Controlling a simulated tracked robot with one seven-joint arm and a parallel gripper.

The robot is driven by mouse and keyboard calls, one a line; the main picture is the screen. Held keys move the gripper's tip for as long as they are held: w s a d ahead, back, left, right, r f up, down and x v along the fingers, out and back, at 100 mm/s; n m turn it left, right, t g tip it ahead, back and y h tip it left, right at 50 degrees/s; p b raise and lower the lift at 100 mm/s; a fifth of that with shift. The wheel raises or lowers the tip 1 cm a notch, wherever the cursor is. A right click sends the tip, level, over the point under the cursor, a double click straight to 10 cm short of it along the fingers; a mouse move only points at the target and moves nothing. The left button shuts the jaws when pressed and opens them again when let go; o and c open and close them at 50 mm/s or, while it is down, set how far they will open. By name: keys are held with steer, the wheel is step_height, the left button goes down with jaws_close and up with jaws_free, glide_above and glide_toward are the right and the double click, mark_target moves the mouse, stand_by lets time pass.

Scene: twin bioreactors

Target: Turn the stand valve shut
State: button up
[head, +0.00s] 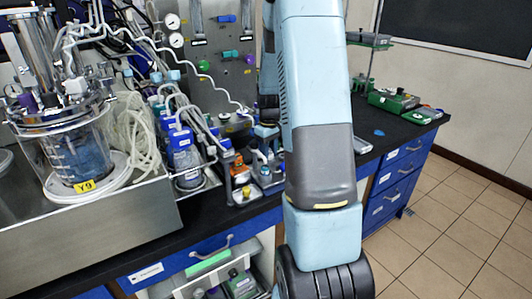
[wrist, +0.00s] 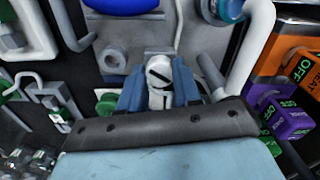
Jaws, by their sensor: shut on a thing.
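In the wrist view my gripper (wrist: 157,90) has its two blue fingers closed around a small white knob-like piece (wrist: 160,72) with a dark slot across its face. It appears to be the stand valve's handle. The piece sits against a pale grey fitting with a dark panel around it. The grey palm covers the lower part of the view. In the head view my arm hangs down in front of the bench, and the held piece cannot be made out there.
In the wrist view an orange box (wrist: 286,38) and a purple block (wrist: 288,120) marked OFF stand close on the right. A white pipe (wrist: 255,50) curves beside my gripper. A green knob (wrist: 106,104) is at left. In the head view a glass vessel (head: 70,150) stands at left.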

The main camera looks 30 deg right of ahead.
steer(key=m, duration=0.5)
steer(key=shift+m, duration=0.3)
steer(key=m, duration=0.5)
steer(key=shift+m, duration=0.3)
steer(key=o, duration=1.1)
steer(key=shift+c, duration=0.2)
step_height(320, 180, up, 14)
steer(key=shift+f, duration=0.15)
